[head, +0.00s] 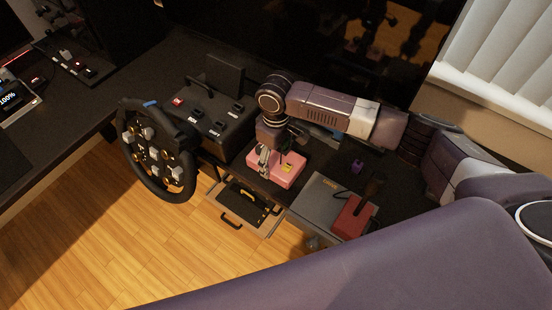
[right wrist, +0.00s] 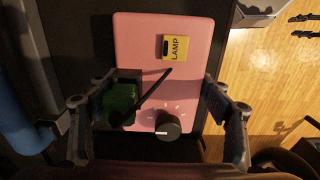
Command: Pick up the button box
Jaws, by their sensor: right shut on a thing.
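The button box (head: 279,177) is a pink box near the front edge of the dark desk. In the right wrist view its pink top (right wrist: 138,50) shows a yellow LAMP label, a dark lever beside a green part, and a black knob. My right gripper (head: 265,163) comes down on it from above. In the right wrist view the fingers of my right gripper (right wrist: 158,108) stand on either side of the box, shut on it across its width. I cannot tell whether it is clear of the desk. My left gripper is not in view.
A black steering wheel (head: 157,150) and a dark switch panel (head: 212,119) stand left of the box. A grey case (head: 318,201) and a red box (head: 352,216) lie to its right. A tray with a handle (head: 243,204) is below the front edge. Wooden floor is in front.

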